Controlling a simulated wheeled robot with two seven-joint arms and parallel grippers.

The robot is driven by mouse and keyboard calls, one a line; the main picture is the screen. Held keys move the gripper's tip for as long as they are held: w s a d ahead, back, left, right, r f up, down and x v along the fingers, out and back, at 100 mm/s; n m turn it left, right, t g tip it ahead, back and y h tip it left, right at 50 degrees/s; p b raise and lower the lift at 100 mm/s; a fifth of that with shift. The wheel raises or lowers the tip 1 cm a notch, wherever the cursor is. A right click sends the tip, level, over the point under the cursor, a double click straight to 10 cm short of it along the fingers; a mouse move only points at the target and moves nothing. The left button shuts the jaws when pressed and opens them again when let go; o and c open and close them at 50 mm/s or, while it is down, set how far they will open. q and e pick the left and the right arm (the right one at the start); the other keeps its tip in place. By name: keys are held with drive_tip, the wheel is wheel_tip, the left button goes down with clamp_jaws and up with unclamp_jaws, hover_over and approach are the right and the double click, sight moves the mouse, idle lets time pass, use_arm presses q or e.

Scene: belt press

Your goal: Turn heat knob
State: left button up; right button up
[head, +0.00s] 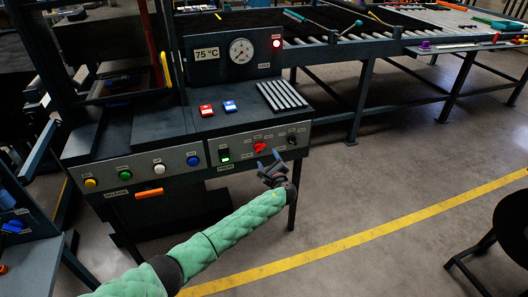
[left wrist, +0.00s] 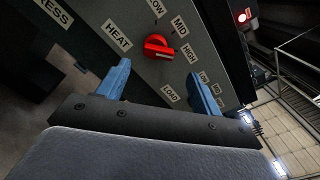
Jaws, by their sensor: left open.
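The red heat knob (head: 260,147) is on the front panel of the press console in the head view. In the left wrist view the knob (left wrist: 157,47) sits beside the label HEAT, with LOW, MID and HIGH labels around it. My left gripper (head: 269,164) is just below and in front of the knob. In the left wrist view the two blue fingers of the left gripper (left wrist: 161,82) are apart, with the knob beyond them, between their directions. The gripper looks empty. My right gripper is not visible.
A black knob (head: 292,140) is right of the heat knob, and a green-lit switch (head: 224,154) is left. Several coloured buttons, such as the blue button (head: 193,160), line the panel. A roller conveyor (head: 350,95) stands behind.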

sight(262, 150)
use_arm(q)
drive_tip(key=x, duration=0.2)
drive_tip(key=p+x, duration=0.1)
drive_tip(key=x, duration=0.1)
drive_tip(key=shift+a+r, duration=0.1)
drive_tip(key=shift+a, duration=0.2)
drive_tip(key=shift+x, duration=0.95)
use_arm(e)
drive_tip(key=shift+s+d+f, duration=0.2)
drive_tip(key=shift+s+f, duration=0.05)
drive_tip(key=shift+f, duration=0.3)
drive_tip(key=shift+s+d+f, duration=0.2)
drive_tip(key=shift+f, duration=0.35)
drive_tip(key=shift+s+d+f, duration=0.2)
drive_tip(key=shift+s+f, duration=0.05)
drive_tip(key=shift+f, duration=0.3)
use_arm(q)
drive_tip(key=c, duration=1)
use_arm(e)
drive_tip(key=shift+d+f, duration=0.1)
